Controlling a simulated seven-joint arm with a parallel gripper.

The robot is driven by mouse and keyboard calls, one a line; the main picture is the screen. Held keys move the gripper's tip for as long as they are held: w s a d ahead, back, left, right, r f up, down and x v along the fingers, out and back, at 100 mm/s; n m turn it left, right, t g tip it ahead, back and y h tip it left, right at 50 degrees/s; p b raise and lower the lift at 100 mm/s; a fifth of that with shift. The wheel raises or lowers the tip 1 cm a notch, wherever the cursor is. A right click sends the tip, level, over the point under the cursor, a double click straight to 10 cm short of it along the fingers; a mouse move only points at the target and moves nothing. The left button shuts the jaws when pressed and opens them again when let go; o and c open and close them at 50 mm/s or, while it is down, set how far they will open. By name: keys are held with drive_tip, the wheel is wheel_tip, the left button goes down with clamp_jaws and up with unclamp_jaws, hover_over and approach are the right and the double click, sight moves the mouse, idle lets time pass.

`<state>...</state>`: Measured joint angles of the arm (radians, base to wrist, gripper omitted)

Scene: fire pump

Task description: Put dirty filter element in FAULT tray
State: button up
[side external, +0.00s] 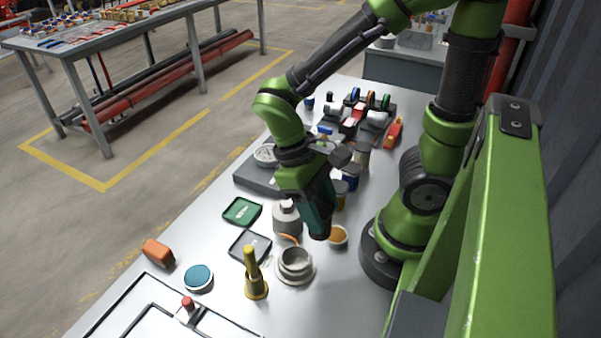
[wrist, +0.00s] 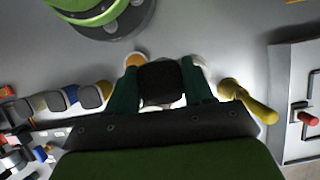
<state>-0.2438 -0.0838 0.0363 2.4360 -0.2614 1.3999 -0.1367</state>
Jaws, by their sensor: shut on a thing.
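My gripper (side external: 319,232) points down above the bench, with its teal fingers close to an open pale-grey round housing (side external: 295,262). In the wrist view my gripper (wrist: 161,75) is shut on a dark, rounded block, which I take as the dirty filter element (wrist: 160,85). In the side view the fingers hide this element. A green tray (side external: 242,211) with a white label lies left of the gripper. A dark-rimmed grey tray (side external: 250,246) lies in front of it. I cannot read either label, so which one is the FAULT tray is unclear.
A brass nozzle (side external: 254,278) stands beside the housing. A grey bottle-like part (side external: 287,216) stands behind it, and an orange dish (side external: 337,237) is to the right. A blue-topped round tin (side external: 198,278) and an orange block (side external: 158,253) lie at the front left.

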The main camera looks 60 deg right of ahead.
drive_tip(key=shift+s+d+f, duration=0.55)
drive_tip(key=shift+s+f, duration=0.05)
drive_tip(key=shift+f, duration=0.05)
drive_tip(key=shift+d+f, duration=0.1)
drive_tip(key=shift+f, duration=0.2)
drive_tip(key=shift+n, duration=0.3)
drive_tip(key=shift+w+a+f, duration=0.85)
drive_tip(key=shift+w+a, duration=0.1)
drive_tip(key=shift+w, duration=1.45)
drive_tip(key=shift+w+a+f, duration=0.85)
drive_tip(key=shift+w+a, duration=0.15)
drive_tip(key=shift+w, duration=1.45)
drive_tip(key=shift+w+a+f, duration=0.85)
drive_tip(key=shift+w+a, duration=0.1)
drive_tip(key=shift+w, duration=1.45)
drive_tip(key=shift+f, duration=0.1)
drive_tip(key=o, duration=1)
drive_tip(key=shift+o, duration=0.2)
